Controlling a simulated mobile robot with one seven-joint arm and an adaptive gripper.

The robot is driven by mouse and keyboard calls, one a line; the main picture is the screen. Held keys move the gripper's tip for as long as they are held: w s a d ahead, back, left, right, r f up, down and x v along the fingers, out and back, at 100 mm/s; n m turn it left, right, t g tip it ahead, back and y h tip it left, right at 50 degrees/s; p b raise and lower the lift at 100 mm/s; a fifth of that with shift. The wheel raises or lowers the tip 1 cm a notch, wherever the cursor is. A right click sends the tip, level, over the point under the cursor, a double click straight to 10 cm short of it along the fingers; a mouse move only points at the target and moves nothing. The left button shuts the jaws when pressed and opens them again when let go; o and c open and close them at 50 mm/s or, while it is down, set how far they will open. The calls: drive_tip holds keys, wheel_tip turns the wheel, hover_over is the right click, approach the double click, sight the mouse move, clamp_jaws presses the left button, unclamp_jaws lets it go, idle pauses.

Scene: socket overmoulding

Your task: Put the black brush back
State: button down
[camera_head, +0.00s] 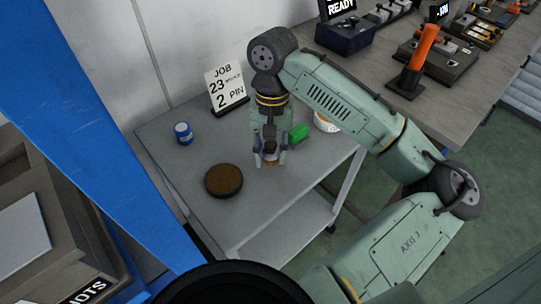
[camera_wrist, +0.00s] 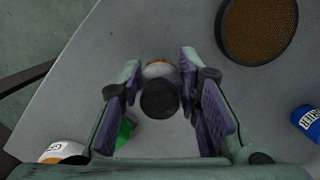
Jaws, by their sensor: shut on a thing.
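My gripper (camera_head: 268,160) points down over the grey table (camera_head: 205,135). It is shut on a small round thing with a black end, which I take to be the black brush (camera_wrist: 160,99). In the wrist view, the black end faces the camera, with a pale and orange-brown part beyond it, between my purple-padded fingers (camera_wrist: 162,75). In the head view the fingers mostly hide it; a brownish part (camera_head: 270,158) shows at their tips. I cannot tell whether its lower end touches the table.
A round brown disc with a dark rim (camera_head: 223,180) lies left of my gripper. A blue can (camera_head: 183,133) stands farther left. A green thing (camera_head: 299,133) and a white-and-orange container (camera_head: 325,122) are close on the right. A job sign (camera_head: 225,86) stands behind. The table's front left is clear.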

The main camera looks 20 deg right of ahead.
drive_tip(key=shift+f, duration=1.25)
drive_tip(key=shift+f, duration=0.2)
drive_tip(key=c, duration=1.2)
unclamp_jaws()
drive_tip(key=r, duration=0.4)
drive_tip(key=w+r, duration=0.1)
drive_tip(key=r, duration=0.3)
drive_tip(key=r+b, duration=0.1)
drive_tip(key=r, duration=0.3)
drive_tip(key=shift+w+d+r, duration=0.2)
drive_tip(key=shift+w+d, duration=0.1)
drive_tip(key=shift+d, duration=0.1)
